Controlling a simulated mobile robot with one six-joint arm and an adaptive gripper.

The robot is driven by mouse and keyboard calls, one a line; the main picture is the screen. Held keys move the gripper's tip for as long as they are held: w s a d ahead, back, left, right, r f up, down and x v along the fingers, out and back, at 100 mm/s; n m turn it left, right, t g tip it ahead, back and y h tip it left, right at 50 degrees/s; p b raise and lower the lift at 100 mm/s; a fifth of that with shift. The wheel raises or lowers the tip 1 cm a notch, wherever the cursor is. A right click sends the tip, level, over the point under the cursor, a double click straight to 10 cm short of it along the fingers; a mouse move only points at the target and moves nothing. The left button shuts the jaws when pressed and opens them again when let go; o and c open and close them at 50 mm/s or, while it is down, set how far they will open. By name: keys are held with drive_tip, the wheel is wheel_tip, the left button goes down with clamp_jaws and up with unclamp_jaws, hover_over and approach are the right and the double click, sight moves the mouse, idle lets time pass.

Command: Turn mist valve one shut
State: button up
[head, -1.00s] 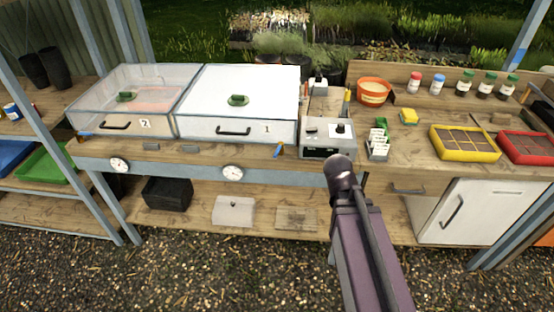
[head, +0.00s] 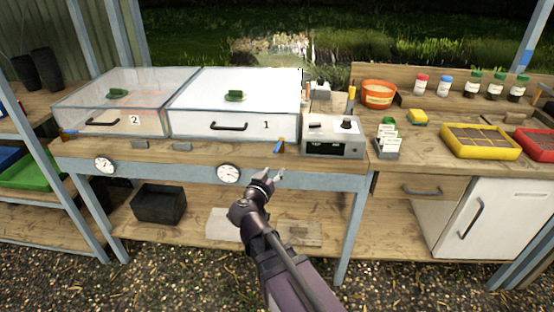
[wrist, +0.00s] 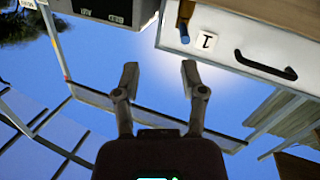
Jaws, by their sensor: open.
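A small valve with a blue handle (head: 279,147) sits at the bench's front edge, by the right front corner of propagator 1 (head: 205,128). In the wrist view the blue handle (wrist: 184,34) hangs beside the "1" label, with a brassy part next to it. Whether it is open or shut I cannot tell. My gripper (head: 273,175) is below and slightly left of the valve in the head view. In the wrist view my gripper (wrist: 160,76) is open and empty, its fingers apart from the valve.
A grey control box (head: 332,138) stands just right of the valve. Propagator 2 (head: 95,124) is at the left, with another blue piece (head: 71,132) by its front corner. A round gauge (head: 228,173) is on the front rail. Seed packets (head: 386,141) stand farther right.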

sight(280, 142)
drive_tip(key=a, duration=0.2)
drive_tip(key=a+t+y, duration=0.1)
drive_tip(key=shift+s+a+n+b, duration=0.1)
drive_tip(key=shift+s+n+b, duration=0.2)
drive_tip(key=shift+n, duration=0.1)
drive_tip(key=shift+w, duration=0.1)
drive_tip(key=x, duration=1.3)
drive_tip(key=shift+w+r, duration=0.15)
drive_tip(key=shift+w, duration=0.2)
clamp_jaws()
